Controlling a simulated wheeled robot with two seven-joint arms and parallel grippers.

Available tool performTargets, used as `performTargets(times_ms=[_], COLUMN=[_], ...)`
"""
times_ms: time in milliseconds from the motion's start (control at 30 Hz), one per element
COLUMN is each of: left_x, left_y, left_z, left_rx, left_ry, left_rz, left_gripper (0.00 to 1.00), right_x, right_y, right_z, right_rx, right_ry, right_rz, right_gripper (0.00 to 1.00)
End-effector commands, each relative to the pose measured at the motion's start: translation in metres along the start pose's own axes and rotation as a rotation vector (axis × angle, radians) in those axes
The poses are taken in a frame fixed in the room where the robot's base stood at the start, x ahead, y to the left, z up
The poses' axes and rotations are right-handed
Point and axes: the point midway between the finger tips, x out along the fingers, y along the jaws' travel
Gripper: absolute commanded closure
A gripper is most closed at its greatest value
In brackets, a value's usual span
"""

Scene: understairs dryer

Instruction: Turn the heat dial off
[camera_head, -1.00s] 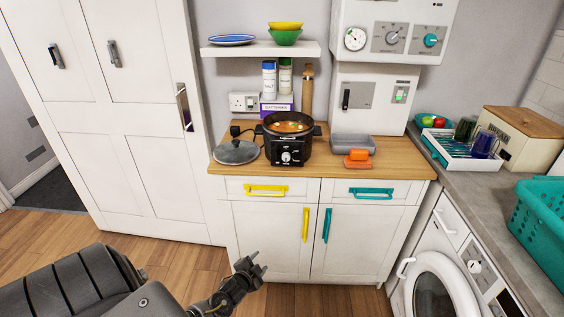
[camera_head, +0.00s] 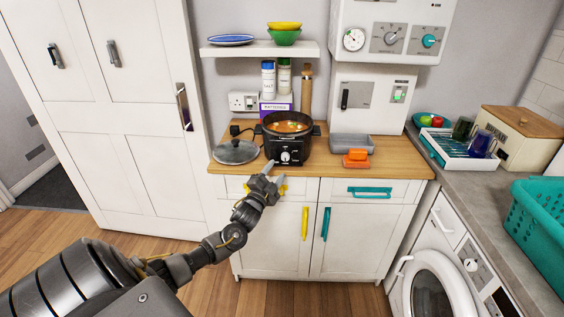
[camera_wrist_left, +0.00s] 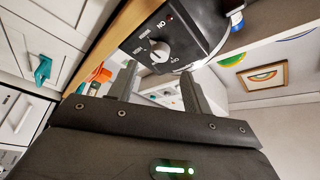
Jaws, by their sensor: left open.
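The black slow cooker (camera_head: 285,144) stands on the wooden worktop with food inside. Its white heat dial (camera_head: 286,157) is on the front panel. In the left wrist view the dial (camera_wrist_left: 160,51) shows rotated, with small white labels around it that are hard to read. My left gripper (camera_head: 277,174) is open and empty, in front of and a little below the dial. In the left wrist view its two fingers (camera_wrist_left: 159,72) point toward the cooker face, with the dial beyond and between the tips, apparently not touched. My right gripper is not in view.
A glass lid (camera_head: 236,151) lies left of the cooker. A grey tray (camera_head: 351,142) and an orange block (camera_head: 357,158) lie to its right. Below are drawers with a teal handle (camera_head: 369,191). A shelf (camera_head: 259,48) hangs above. The boiler (camera_head: 392,30) has other dials.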

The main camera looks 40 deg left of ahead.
Motion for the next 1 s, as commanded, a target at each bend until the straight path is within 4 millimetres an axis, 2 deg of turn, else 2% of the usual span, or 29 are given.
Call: performTargets(times_ms=[100,300,467,733,1000], left_x=[0.023,0.049,0.057,0.057,0.057], left_y=[-0.002,0.0,0.0,0.001,0.001], left_z=[-0.001,0.0,0.0,0.0,0.0], left_rx=[0.0,-0.001,-0.001,-0.001,0.0], left_ry=[-0.002,-0.002,-0.001,-0.001,-0.001], left_rz=[-0.002,0.0,0.0,0.001,0.001], left_gripper=[0.51,0.51,0.51,0.51,0.86], right_x=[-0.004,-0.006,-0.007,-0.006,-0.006], right_y=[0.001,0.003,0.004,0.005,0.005], right_z=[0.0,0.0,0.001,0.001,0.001], right_rx=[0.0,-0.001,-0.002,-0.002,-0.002], right_ry=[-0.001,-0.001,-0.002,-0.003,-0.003], right_rz=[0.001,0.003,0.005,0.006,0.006], right_gripper=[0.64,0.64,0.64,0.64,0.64])
